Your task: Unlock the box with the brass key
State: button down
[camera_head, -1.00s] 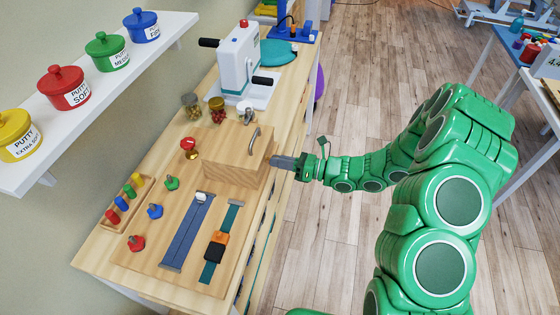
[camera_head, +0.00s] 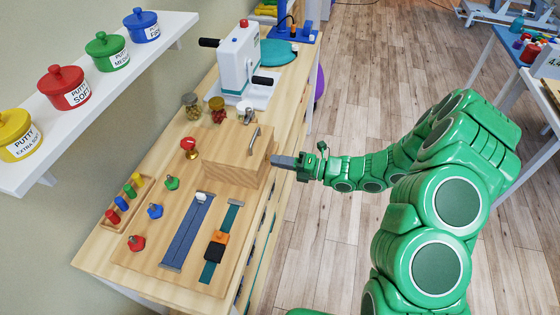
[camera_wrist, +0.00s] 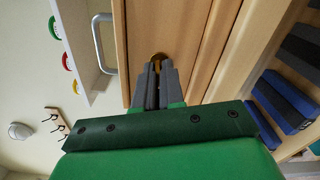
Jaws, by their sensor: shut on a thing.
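The wooden box (camera_head: 223,148) stands on the workbench with a metal handle (camera_head: 254,138) on its lid. My gripper (camera_head: 273,160) reaches it from the right, its fingertips at the box's right face. In the wrist view my gripper (camera_wrist: 157,72) is shut on the brass key. A small brass-coloured bit of the key (camera_wrist: 159,56) shows just beyond the fingertips, against the wooden face (camera_wrist: 185,25). The rest of the key is hidden by the fingers. How deep the key sits in the lock cannot be seen. The box lid looks closed.
A red knob (camera_head: 188,144), two jars, coloured pegs and strap boards share the bench (camera_head: 110,252) around the box. A white hand-crank machine (camera_head: 238,65) stands behind it. A shelf of putty pots (camera_head: 70,88) hangs at left.

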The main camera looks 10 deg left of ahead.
jog(key=shift+m, duration=0.5)
jog(key=c, duration=1.3)
grip_release()
jog(key=shift+d, duration=0.1)
jog(key=d, duration=0.7)
jog(key=shift+d, duration=0.25)
